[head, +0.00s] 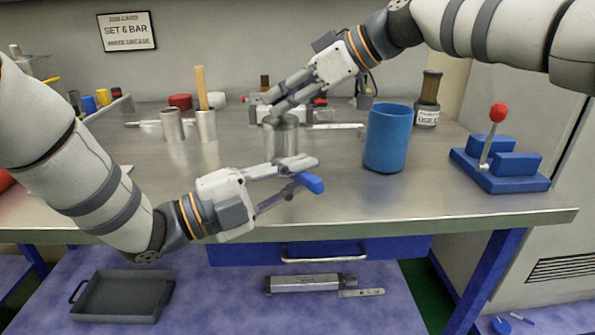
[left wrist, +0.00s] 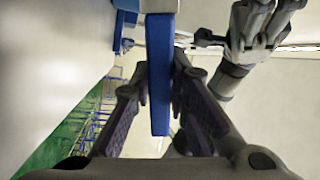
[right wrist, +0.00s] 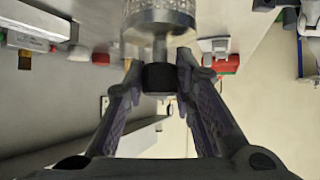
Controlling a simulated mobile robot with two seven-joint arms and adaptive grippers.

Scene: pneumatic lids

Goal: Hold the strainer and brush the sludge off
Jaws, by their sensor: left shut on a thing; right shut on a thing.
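The strainer (head: 283,140) is a grey metal cylinder above the bench. My right gripper (head: 272,112) is shut on its top. In the right wrist view the fingers close on the strainer's black knob, and its perforated metal body (right wrist: 160,20) shows beyond. My left gripper (head: 305,172) is shut on a blue bar-shaped thing, likely the brush (head: 309,182), in front of and just below the strainer. In the left wrist view the blue bar (left wrist: 159,75) lies between the fingers. The bristles are hidden. I cannot make out sludge on the strainer.
A blue cup (head: 387,140) stands right of the strainer. A blue fixture with a red-knobbed lever (head: 498,168) is at the bench's right. Two metal cylinders (head: 172,125) stand at the back left, one with a wooden stick. The front right of the bench is clear.

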